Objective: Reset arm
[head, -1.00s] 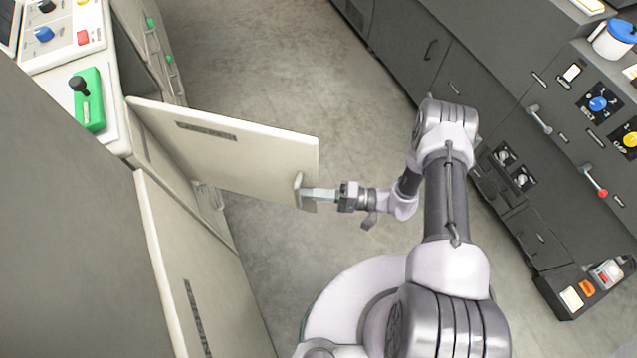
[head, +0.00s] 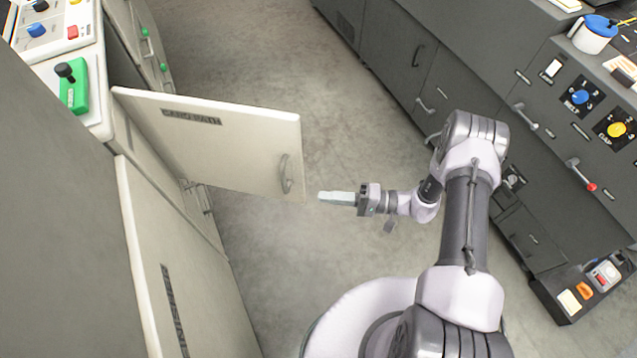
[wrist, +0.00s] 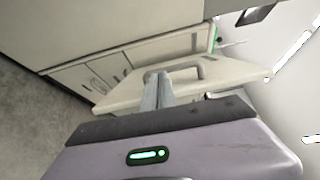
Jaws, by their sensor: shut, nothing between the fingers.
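My gripper (head: 337,198) is shut and empty, pointing left toward an open cream cabinet door (head: 235,150). A clear gap separates its fingertips from the door's edge and its handle (head: 287,174) in the head view. In the wrist view the closed fingers (wrist: 156,92) point at the open door (wrist: 125,97), whose handle (wrist: 185,68) shows just beyond and to the right of them. My arm reaches over my base from the lower right of the head view.
A second cream door (head: 180,270) stands at the lower left. A counter with a green switch (head: 72,86) is above the doors. Dark cabinets line the right, with a red-tipped lever (head: 580,175) and a blue-lidded white container (head: 594,34). Grey floor (head: 270,60) lies clear between the two sides.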

